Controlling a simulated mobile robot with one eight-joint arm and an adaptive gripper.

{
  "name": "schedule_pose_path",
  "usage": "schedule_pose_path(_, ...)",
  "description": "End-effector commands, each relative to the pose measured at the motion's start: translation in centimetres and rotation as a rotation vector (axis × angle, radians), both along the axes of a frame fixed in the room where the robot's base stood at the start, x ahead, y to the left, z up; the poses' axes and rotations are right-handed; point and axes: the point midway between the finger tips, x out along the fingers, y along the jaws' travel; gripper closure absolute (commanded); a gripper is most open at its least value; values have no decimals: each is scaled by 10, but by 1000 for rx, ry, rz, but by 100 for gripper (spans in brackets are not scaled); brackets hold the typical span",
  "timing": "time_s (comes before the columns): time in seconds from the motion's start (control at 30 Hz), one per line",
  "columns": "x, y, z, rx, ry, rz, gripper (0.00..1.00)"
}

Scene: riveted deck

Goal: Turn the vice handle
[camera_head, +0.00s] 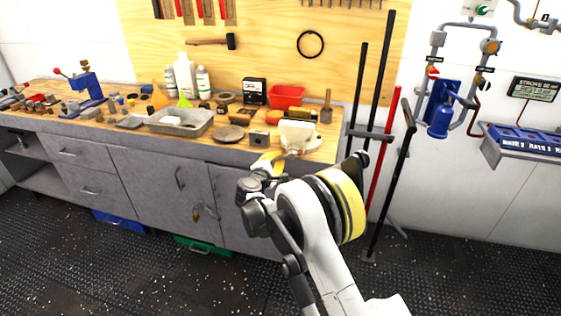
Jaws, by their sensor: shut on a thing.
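A cream-coloured vice (298,133) stands at the right front edge of the wooden workbench (232,143). My arm reaches up from the bottom of the view to the vice's front. My gripper (272,163) is at the bench edge, just below and left of the vice body. It is shut on the vice handle. The handle is mostly hidden behind my gripper and wrist, so its angle cannot be told.
A grey tray (180,122), a red bin (287,96) and a small metal block (259,138) are on the bench near the vice. Long bars (381,80) lean against the wall to the right. A blue press (85,86) stands far left. The dark floor in front is clear.

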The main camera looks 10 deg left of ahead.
Motion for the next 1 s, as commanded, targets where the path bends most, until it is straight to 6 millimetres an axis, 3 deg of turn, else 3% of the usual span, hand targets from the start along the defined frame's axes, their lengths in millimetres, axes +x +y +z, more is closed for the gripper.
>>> schedule_pose_path(0.4,0,8,24,392,-54,6,100)
schedule_pose_path(1.0,-2,1,51,907,-124,3,100)
